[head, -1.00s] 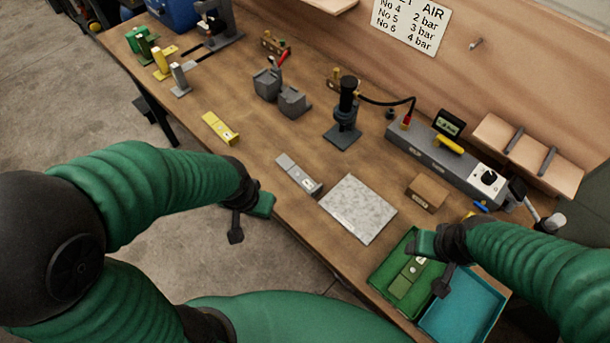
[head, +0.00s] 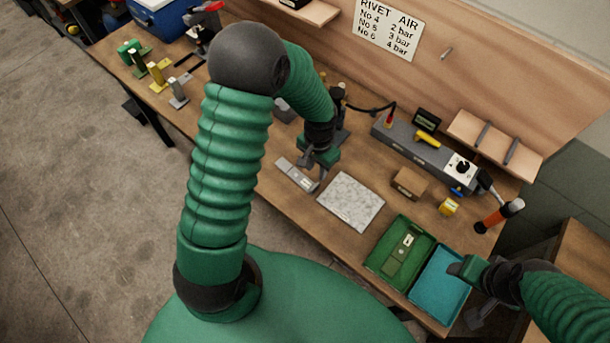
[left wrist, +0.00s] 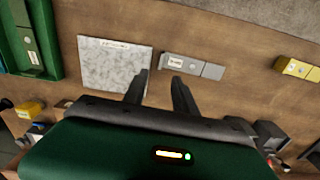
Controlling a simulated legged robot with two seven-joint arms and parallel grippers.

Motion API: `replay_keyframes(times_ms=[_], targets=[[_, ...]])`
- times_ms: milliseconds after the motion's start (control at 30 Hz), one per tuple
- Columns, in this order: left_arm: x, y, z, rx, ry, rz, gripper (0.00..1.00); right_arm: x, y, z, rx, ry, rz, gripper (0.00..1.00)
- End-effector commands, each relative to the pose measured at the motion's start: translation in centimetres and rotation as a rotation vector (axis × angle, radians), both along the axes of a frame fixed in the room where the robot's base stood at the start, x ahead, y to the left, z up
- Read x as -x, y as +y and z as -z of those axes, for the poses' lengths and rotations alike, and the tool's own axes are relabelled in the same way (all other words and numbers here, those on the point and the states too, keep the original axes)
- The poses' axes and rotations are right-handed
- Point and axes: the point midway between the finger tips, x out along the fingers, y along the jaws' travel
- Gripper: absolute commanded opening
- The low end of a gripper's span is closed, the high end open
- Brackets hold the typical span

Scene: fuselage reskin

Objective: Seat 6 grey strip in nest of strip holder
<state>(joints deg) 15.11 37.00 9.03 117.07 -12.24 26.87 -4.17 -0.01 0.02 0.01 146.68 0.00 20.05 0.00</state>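The grey strip (head: 297,175) lies flat on the bench, left of the mottled plate; in the left wrist view the strip (left wrist: 193,66) shows a white label near one end. My left gripper (head: 312,170) is above the bench close to the strip. In the left wrist view its fingers (left wrist: 160,77) are apart with nothing between them; the strip lies beyond the tips. My right gripper (head: 478,293) is over the teal tray; its finger gap is unclear. I cannot tell surely which item is the strip holder; small green, yellow and grey stands (head: 178,94) are at the far left.
The mottled plate (head: 351,202) lies beside the strip. A green tray (head: 385,262) with a green strip and a teal tray (head: 428,298) are at the right. A brown box (head: 409,183) stands behind. A yellow strip (left wrist: 298,68) shows in the left wrist view.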

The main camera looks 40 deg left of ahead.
Motion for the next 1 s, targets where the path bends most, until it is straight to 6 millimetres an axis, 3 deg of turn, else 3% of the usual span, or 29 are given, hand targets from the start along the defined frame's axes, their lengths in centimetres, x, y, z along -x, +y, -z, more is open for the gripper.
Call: replay_keyframes(times_ms=[200,433,633,900,1000], targets=[[0.1,0.2,4.9,0.002,0.002,0.000,0.33,0.0,0.0,-0.9,0.000,0.000,0.000,0.57],[0.1,0.1,7.2,0.002,0.001,-0.001,0.33,0.0,0.0,-2.0,0.000,0.000,0.000,0.57],[-0.1,0.0,10.6,0.001,0.000,-0.002,0.33,0.0,0.0,-3.2,0.000,-0.001,0.000,0.57],[-0.1,0.0,11.4,0.000,-0.003,-0.002,0.33,0.0,0.0,-3.1,0.000,0.000,0.000,0.57],[-0.1,0.1,11.3,0.000,-0.003,-0.002,0.21,0.0,0.0,-3.1,0.000,0.000,0.000,0.57]])
